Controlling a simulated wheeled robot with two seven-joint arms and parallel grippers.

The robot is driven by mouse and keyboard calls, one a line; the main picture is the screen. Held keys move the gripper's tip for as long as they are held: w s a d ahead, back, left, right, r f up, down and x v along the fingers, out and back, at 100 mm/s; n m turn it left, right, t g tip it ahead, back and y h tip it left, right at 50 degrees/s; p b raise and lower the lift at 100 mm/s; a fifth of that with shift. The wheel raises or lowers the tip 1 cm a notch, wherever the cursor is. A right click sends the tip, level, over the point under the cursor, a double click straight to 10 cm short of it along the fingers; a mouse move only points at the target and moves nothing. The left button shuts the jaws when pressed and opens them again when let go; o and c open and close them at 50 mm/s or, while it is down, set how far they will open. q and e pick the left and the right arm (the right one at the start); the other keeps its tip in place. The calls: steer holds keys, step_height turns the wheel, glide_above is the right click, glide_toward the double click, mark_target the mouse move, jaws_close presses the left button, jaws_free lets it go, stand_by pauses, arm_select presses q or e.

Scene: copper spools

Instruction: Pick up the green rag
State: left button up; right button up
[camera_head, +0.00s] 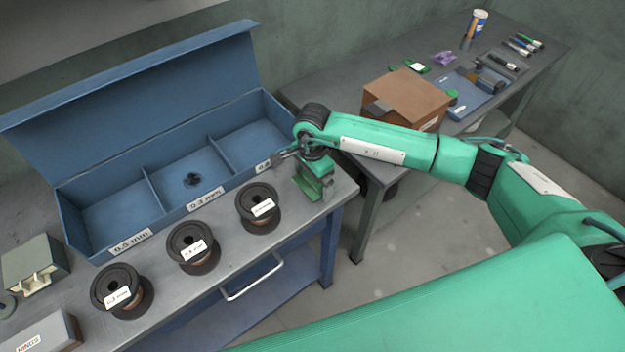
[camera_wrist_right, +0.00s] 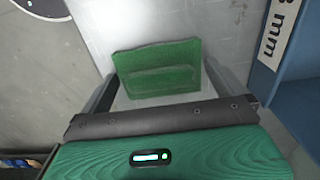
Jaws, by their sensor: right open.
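The green rag (camera_wrist_right: 157,68) lies folded on the grey metal tabletop in the right wrist view, with a crease across it. My right gripper (camera_wrist_right: 160,88) is open, with one finger on each side of the rag and no visible grip on it. In the head view my right gripper (camera_head: 316,196) points down at the right end of the workbench. There I cannot clearly tell the rag from the green gripper parts. My left gripper is not in view.
Three dark spools (camera_head: 122,290) stand along the workbench (camera_head: 228,262) front. The open blue box (camera_head: 150,215) with labelled compartments lies behind them, close to my right gripper. A cardboard box (camera_head: 405,98) and tools sit on the back table (camera_head: 330,85).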

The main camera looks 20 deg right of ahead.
mark_target(312, 178)
steer(key=c, duration=0.7)
step_height(312, 178, up, 20)
steer(key=b, duration=0.4)
steer(key=shift+b, duration=0.35)
steer(key=o, duration=0.4)
steer(key=c, duration=0.3)
